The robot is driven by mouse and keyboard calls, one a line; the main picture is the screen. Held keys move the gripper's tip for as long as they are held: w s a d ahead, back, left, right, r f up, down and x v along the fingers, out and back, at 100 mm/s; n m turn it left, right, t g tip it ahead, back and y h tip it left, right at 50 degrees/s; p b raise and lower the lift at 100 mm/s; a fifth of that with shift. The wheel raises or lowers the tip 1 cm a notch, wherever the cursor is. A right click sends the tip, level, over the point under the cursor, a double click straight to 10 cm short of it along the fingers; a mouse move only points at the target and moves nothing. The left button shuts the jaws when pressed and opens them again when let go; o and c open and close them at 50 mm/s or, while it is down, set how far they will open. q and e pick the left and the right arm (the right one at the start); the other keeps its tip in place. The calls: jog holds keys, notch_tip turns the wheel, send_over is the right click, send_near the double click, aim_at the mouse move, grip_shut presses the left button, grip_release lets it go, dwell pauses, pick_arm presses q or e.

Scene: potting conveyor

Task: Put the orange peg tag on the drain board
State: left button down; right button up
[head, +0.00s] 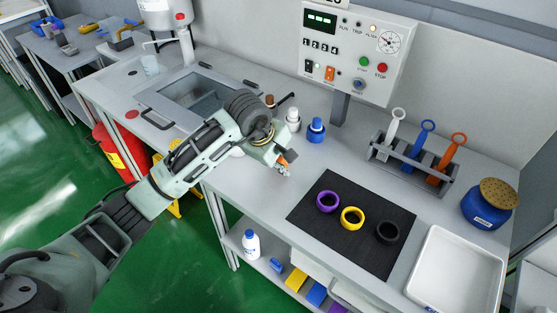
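An orange peg tag (447,158) with a ring at its top stands tilted in the right slot of a grey rack (410,168) at the back right, beside a blue one (419,140) and a white one (390,130). My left gripper (284,170) is over the table, left of the black mat and well apart from the rack. A small orange patch shows at its fingers; I cannot tell whether it is held or part of the gripper. No surface is clearly marked as the drain board; a white shallow tray (440,292) lies at the front right. My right gripper is not in view.
Purple (328,201), yellow (352,218) and black (388,232) rings lie on the black mat (345,250). A blue jar (488,208) stands far right, a control panel (355,50) behind. Small bottles (316,130) stand near my arm, by a sink (190,95).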

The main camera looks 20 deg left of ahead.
pick_arm(q)
jog(key=shift+f, duration=0.45)
jog(key=shift+f, duration=0.15)
jog(key=c, duration=2)
grip_release()
